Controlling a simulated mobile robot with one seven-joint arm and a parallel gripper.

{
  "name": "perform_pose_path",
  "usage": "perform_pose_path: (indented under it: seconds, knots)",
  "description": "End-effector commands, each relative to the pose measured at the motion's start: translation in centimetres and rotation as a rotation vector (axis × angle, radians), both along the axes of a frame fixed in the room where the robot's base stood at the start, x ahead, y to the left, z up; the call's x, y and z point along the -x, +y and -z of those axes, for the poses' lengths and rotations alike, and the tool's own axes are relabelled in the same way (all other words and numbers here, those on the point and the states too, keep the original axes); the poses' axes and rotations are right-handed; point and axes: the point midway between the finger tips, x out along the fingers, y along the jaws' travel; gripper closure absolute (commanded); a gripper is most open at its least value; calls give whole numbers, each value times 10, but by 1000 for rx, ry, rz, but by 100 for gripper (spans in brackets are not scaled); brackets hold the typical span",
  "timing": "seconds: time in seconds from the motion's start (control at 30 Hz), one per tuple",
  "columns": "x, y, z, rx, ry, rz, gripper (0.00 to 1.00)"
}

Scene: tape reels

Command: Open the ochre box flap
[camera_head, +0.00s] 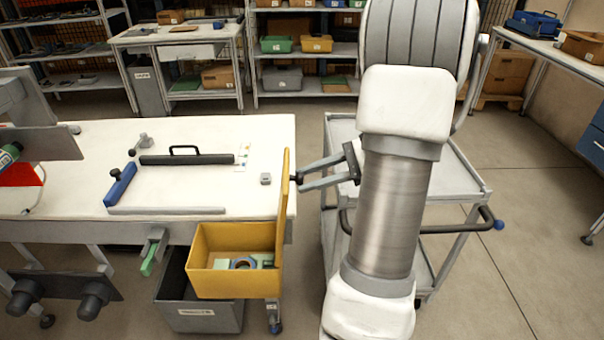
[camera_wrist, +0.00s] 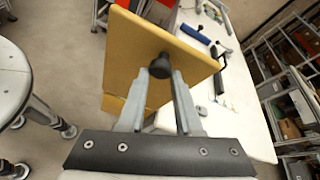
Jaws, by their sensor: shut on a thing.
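The ochre box (camera_head: 234,284) hangs at the front edge of the white workbench, above a grey bin. Its top is open, and a blue-rimmed tape reel (camera_head: 243,263) shows inside. The ochre flap (camera_head: 284,200) stands roughly upright at the box's right side, seen nearly edge-on. In the wrist view the flap (camera_wrist: 140,45) shows its broad face with a dark round knob (camera_wrist: 160,63). My gripper (camera_head: 300,181) reaches the flap from the right, and its fingers are shut on the knob. The fingertips (camera_wrist: 160,82) also show in the wrist view, one on each side of the knob.
A grey bin (camera_head: 205,317) is below the box. A grey cart (camera_head: 465,185) stands behind my arm. Open floor lies at the right.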

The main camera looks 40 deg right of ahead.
Motion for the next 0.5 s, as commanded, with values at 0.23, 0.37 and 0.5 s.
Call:
perform_pose_path:
  seconds: [0.23, 0.37, 0.5]
  knots:
    - [5, 3, 7, -5, 17, -15, 100]
    - [5, 3, 7, -5, 17, -15, 100]
    - [5, 3, 6, -4, 17, -16, 56]
